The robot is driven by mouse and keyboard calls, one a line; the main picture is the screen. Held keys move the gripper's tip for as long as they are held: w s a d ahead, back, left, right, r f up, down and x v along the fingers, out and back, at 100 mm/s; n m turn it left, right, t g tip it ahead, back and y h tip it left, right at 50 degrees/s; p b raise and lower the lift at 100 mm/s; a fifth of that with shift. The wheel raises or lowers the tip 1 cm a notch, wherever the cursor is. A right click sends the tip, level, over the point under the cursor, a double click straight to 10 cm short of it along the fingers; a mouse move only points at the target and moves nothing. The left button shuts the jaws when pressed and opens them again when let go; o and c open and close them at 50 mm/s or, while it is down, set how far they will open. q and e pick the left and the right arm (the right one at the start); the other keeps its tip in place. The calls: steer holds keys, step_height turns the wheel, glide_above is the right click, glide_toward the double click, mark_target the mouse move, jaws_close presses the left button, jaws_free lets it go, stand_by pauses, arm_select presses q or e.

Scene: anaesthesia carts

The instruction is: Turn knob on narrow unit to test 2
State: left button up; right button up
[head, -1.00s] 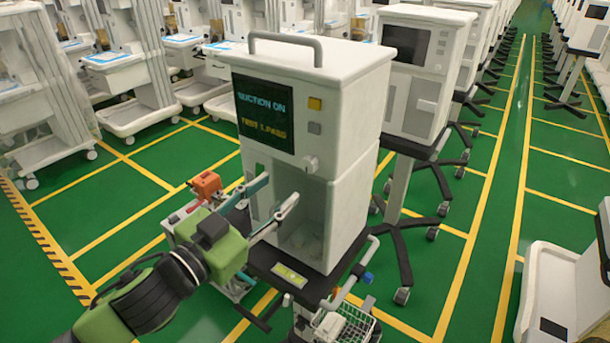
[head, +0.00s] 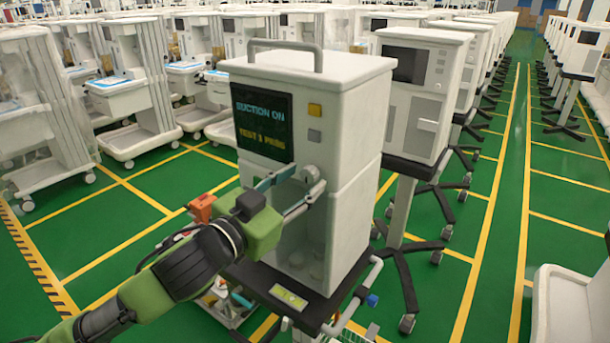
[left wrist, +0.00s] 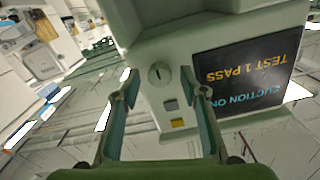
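The narrow unit (head: 345,110) is a tall white box with a top handle, standing on a dark shelf. Its dark screen (head: 262,122) reads "SUCTION ON" and "TEST 1 PASS"; the screen also shows upside down in the left wrist view (left wrist: 245,75). The round knob (left wrist: 159,73) shows in the left wrist view ahead of and between the fingers; in the head view it is about where the right fingertip is. My left gripper (head: 290,178) is open in front of the unit's panel, its two fingers spread, with nothing between them. My right gripper is not in view.
A yellow button (head: 315,110) and a grey button (head: 314,135) sit beside the screen. A recess opens below the panel. Similar units stand close behind on the right, and white carts (head: 125,90) fill the left.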

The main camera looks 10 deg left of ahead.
arm_select(q)
steer(key=shift+x, duration=0.9)
steer(key=c, duration=1.1)
steer(key=shift+c, duration=0.2)
